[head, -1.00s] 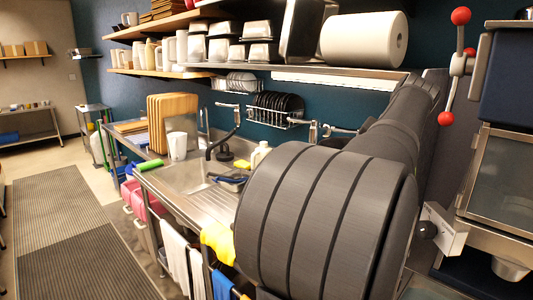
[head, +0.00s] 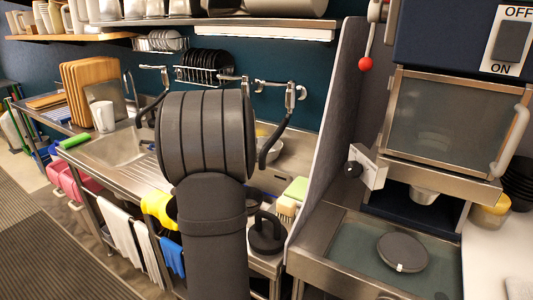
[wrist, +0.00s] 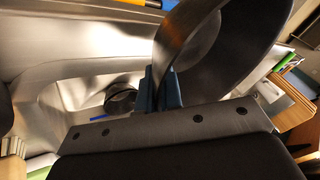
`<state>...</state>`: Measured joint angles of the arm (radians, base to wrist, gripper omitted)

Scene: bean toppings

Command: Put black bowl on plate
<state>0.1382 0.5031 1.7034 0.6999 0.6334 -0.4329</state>
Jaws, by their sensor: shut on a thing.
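In the wrist view, my gripper (wrist: 160,90) has its blue fingers shut on the rim of the black bowl (wrist: 235,65). The bowl is tilted steeply, with its dark curved side filling the upper right. In the head view my arm hides the gripper and the held bowl. Several dark plates (head: 205,75) stand in a wall rack, and paler plates (head: 160,42) stand in another rack to its left. I cannot tell which plate the task means. A grey round disc (head: 403,250) lies on the machine's tray at right.
The steel sink (head: 115,150) and counter run behind and left of my arm. A grey partition (head: 333,130) separates them from the machine (head: 450,120) at right. Dark stacked bowls (head: 520,180) stand at the right edge. A black round thing (wrist: 122,98) lies in the basin below the gripper.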

